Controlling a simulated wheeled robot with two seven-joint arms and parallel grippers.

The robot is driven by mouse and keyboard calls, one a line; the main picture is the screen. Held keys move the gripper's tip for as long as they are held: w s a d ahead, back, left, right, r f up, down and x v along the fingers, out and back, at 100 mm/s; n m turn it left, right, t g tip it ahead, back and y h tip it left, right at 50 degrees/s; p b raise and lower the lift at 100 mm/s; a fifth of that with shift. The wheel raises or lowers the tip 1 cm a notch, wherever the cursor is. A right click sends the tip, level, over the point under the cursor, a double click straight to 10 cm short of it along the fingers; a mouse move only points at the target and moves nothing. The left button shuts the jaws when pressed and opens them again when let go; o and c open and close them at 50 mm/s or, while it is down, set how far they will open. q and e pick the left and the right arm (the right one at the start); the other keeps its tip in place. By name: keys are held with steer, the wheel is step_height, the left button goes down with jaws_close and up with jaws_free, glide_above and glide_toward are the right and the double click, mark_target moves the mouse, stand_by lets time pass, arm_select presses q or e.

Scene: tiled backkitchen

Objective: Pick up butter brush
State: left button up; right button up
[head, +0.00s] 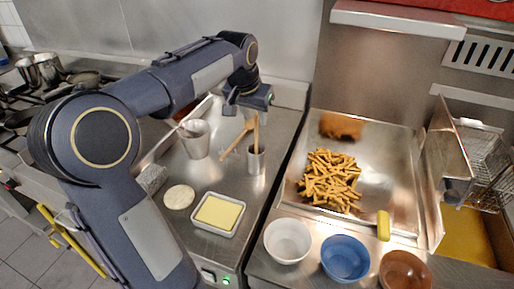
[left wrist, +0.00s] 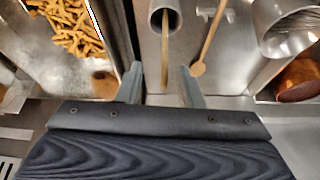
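Which one is the butter brush I cannot tell, as no bristles show. My left gripper (head: 249,103) is above the cup, pointing down. In the left wrist view its fingers (left wrist: 161,88) are open, with one wooden handle (left wrist: 165,60) showing between them, apart from both. The other utensil (left wrist: 206,42), with a round end, lies outside the fingers to the right. My right gripper is not in view.
A larger metal container (head: 195,139) stands left of the cup. A butter dish (head: 240,229) and a pale round disc (head: 179,197) are nearer. A fries tray (head: 399,180) is right, with white (head: 288,240), blue (head: 345,258) and brown (head: 405,270) bowls in front.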

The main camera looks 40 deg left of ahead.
mark_target(257, 126)
arm_select(q)
steer(key=x, duration=0.4)
steer(key=p+x, duration=0.1)
steer(key=x, duration=0.2)
steer(key=shift+w+a+r, duration=0.2)
steer(key=shift+w+a, duration=0.15)
steer(key=shift+a, duration=0.05)
jaws_close()
